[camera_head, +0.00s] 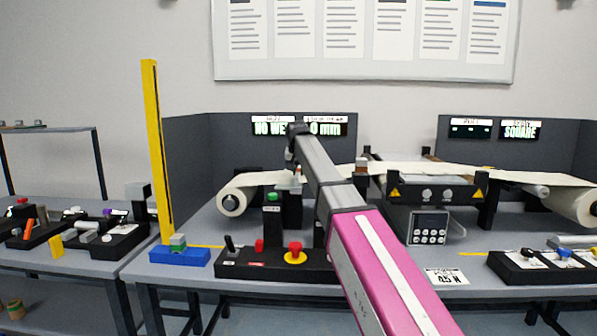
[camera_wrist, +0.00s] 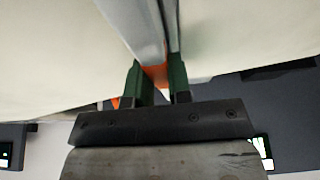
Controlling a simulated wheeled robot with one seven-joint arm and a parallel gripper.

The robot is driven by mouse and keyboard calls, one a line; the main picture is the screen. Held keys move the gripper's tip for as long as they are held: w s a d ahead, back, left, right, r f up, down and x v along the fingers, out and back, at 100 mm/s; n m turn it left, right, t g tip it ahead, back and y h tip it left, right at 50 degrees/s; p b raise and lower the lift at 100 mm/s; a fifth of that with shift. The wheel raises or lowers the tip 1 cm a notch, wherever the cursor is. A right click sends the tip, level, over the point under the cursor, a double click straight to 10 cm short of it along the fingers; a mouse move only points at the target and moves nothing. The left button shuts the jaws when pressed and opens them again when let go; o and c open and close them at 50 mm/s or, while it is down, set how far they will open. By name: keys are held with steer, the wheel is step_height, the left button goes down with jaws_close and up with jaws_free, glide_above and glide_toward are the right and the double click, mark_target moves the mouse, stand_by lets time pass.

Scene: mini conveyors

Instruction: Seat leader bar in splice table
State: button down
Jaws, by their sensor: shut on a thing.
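In the wrist view, my gripper (camera_wrist: 158,84) has its two dark green fingers close together on a long pale grey bar (camera_wrist: 145,28), which I take to be the leader bar. An orange part shows between the fingers. The bar runs away toward the top of the picture, over or along the cream web. In the head view, my arm covers much of the middle, and the gripper cannot be made out clearly. A dark unit with yellow warning triangles (camera_head: 432,190), perhaps the splice table, stands right of my arm. Whether the bar touches any seat cannot be told.
A cream roll (camera_head: 233,201) stands left of my arm and another roll (camera_head: 578,206) at the far right. A black control box (camera_head: 240,263) with a red button lies in front. A tall yellow post (camera_head: 154,150) rises at the left. A display reads "0 mm".

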steer(key=shift+f, duration=0.1)
steer(key=c, duration=1.1)
jaws_free()
steer(key=shift+o, duration=0.2)
steer(key=v, duration=1.2)
